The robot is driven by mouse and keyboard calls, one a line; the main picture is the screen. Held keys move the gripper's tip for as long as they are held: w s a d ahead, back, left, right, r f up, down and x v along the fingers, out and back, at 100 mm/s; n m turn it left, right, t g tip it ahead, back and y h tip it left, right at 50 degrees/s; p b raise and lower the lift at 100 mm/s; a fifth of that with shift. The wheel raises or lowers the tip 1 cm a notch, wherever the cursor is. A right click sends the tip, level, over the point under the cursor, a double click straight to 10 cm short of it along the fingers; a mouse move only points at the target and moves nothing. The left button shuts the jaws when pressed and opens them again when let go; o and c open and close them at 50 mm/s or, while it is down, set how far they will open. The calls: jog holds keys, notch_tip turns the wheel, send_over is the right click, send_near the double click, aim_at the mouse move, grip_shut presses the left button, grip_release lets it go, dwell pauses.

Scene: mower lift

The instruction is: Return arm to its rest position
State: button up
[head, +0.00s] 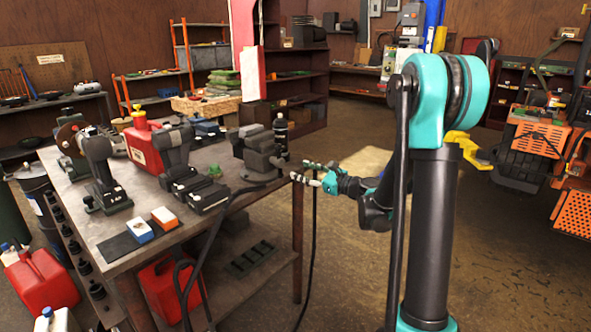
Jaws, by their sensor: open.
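My arm (436,190) stands at the right of the head view, with its black column upright and teal joints at the top. Its far end reaches left behind the column. My gripper (308,173) is small in the picture, just off the right edge of the workbench, near a black bench vise (258,150). The gripper is open and I see nothing held in it. Parts of the arm behind the column are hidden.
The workbench (120,238) holds several tools. Black cables hang at its right edge. Red fuel cans (40,280) stand at the lower left. An orange mower (540,135) is at the right.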

jog(key=shift+s+d, duration=0.15)
jog(key=shift+d, duration=0.05)
jog(key=shift+s, duration=0.1)
